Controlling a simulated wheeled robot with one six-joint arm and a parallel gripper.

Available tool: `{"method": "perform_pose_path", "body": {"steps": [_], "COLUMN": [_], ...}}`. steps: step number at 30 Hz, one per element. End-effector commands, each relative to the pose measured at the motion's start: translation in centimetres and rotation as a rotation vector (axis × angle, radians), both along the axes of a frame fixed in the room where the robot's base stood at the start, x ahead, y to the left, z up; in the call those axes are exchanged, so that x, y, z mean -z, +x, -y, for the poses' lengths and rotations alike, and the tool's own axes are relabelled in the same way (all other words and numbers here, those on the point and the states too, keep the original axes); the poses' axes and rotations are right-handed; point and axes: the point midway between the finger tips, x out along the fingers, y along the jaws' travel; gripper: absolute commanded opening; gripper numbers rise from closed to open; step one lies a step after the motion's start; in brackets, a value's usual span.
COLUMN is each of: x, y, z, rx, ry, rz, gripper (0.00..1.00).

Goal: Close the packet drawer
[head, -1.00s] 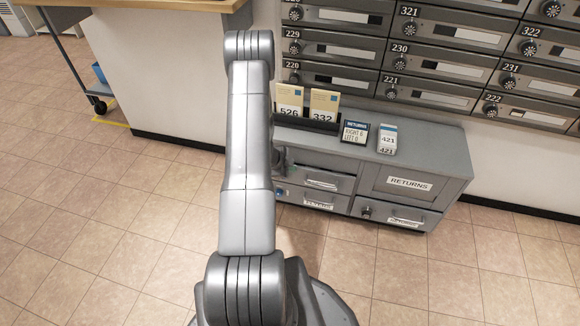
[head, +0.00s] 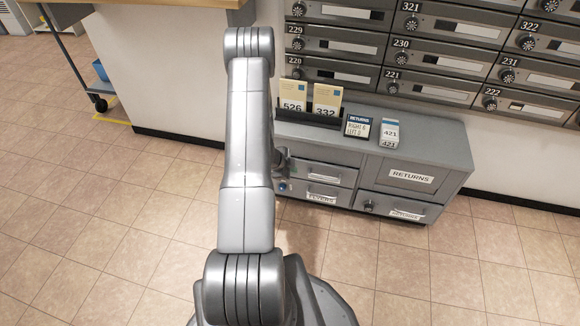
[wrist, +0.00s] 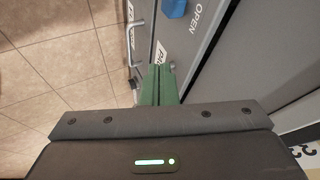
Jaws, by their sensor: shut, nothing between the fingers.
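The grey cabinet (head: 455,150) stands below the mailboxes, with two drawer fronts on its left half. The upper left drawer (head: 322,173) has a bar handle and the lower left drawer has a white label (head: 322,198). My gripper (wrist: 160,70) has green fingers shut together, empty, close in front of the cabinet face. Contact is unclear. In the head view my arm hides most of the gripper and the cabinet's left end.
A lower right drawer (head: 400,207) sits under a RETURNS panel (head: 408,174). A card holder (head: 312,117), a sign (head: 357,127) and a 421 packet (head: 390,133) stand on top. A blue knob (wrist: 174,8) is near the word OPEN. The tiled floor is clear in front.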

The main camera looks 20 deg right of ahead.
Motion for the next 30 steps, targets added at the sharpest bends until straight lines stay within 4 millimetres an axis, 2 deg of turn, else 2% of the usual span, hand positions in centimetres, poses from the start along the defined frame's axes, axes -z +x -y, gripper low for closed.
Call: {"method": "perform_pose_path", "body": {"steps": [1,3,13,18,30], "x": [-1.4,-2.6,-7.1,-7.9,-7.7], "y": [-0.1,-0.4,-1.7,-2.1,-2.1], "z": [-0.8,-1.6,-5.0,-5.6,-5.6], "rx": [-0.002,-0.002,-0.002,0.001,0.002], "ry": [0.000,0.000,0.001,0.000,0.001], "rz": [0.001,0.001,-0.002,-0.002,-0.003], "gripper": [0.00,0.00,0.00,0.00,0.00]}}
